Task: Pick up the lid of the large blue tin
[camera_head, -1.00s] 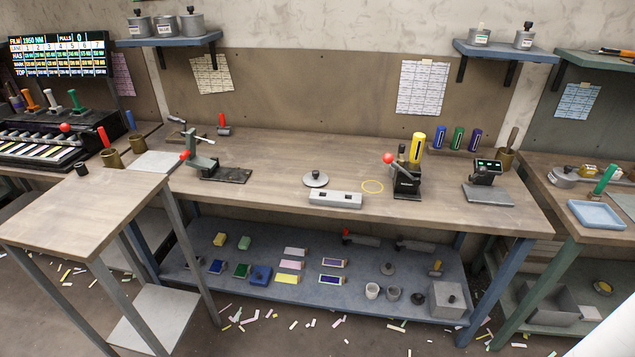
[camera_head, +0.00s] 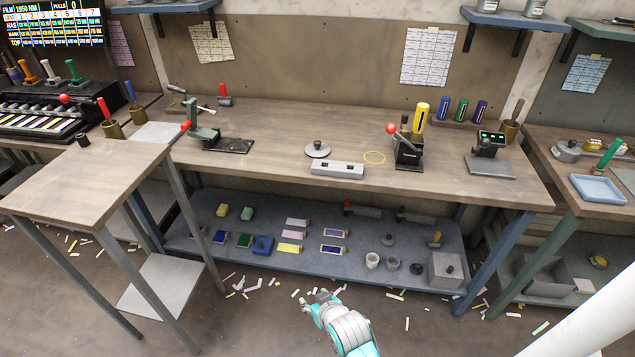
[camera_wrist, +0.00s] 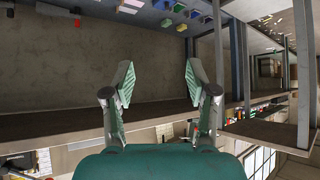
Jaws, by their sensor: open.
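A blue box-like tin (camera_head: 262,245) with a round mark or knob on top sits on the lower shelf under the workbench, left of its middle. It looks like the blue tin, but at this size I cannot tell its lid from its body. My gripper (camera_head: 318,298) is low in the head view, in front of the shelf and apart from the tin. In the wrist view my gripper (camera_wrist: 159,84) has its two fingers spread with nothing between them. Small coloured items show at the top of that view; I cannot single out the tin there.
The blue lower shelf (camera_head: 320,274) also carries coloured boxes, small grey pots and a grey lidded box (camera_head: 445,270). The workbench top (camera_head: 285,150) overhangs it. A side table (camera_head: 85,190) with legs stands left. Paper scraps litter the open floor in front.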

